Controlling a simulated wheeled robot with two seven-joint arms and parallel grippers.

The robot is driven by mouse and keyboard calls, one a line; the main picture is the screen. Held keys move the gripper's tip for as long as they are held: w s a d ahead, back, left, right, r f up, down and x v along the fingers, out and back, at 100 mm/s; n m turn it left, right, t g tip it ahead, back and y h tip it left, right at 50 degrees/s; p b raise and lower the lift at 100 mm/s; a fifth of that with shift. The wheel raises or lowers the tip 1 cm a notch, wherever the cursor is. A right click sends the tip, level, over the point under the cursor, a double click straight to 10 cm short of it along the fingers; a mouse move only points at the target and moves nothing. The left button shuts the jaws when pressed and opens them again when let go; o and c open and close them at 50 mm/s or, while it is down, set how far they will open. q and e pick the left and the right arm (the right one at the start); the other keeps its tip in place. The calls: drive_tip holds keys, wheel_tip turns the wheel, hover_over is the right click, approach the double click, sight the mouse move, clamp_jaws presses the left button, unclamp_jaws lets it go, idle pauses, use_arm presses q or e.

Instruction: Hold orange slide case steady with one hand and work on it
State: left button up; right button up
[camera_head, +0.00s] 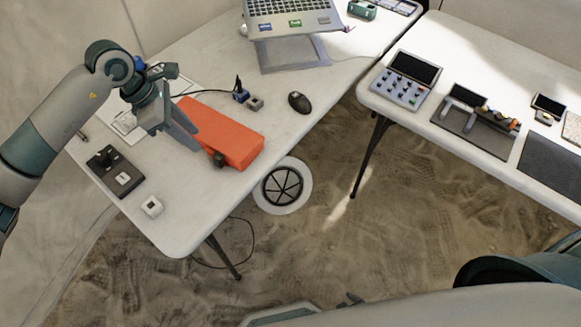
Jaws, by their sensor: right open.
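The orange slide case (228,136) lies on the left white table, a long flat box running from upper left to lower right. A small dark latch or knob (218,160) shows on its near side. My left gripper (176,128) is at the case's left end, its fingers pointing down and overlapping that end in the picture. Whether the fingers press on the case cannot be told. My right arm crosses the bottom of the view. Only a small dark part of my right gripper (352,298) shows there, open, low and well away from the case.
On the left table (190,215) are a black switch box (117,172), a small white block (152,207), a mouse (299,102) and a laptop on a stand (292,55). The right table (440,60) holds several devices. A gap separates the tables' near parts, with a round floor vent (283,187) below.

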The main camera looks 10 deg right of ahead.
sight(253, 151)
drive_tip(key=w+d+r+t+y, duration=0.25)
drive_tip(key=w+r+t, duration=0.45)
drive_tip(key=w+r, duration=1.3)
drive_tip(key=w+a+r+n+y, duration=0.1)
drive_tip(key=a+r+n+y, duration=0.1)
drive_tip(key=r, duration=0.7)
drive_tip(key=w+a+r+n+y, duration=0.2)
drive_tip(key=a+r+y, duration=0.1)
drive_tip(key=r, duration=0.6)
drive_tip(key=w+a+r+n+t+y, duration=0.1)
drive_tip(key=w+a+r+n+y, duration=0.1)
drive_tip(key=r, duration=0.7)
drive_tip(key=shift+a+y, duration=0.2)
drive_tip(key=shift+y, duration=0.45)
drive_tip(key=shift+w+a, duration=0.1)
drive_tip(key=shift+w, duration=0.1)
drive_tip(key=x, duration=1.7)
drive_tip(key=shift+a+f, duration=0.1)
drive_tip(key=shift+a, duration=0.05)
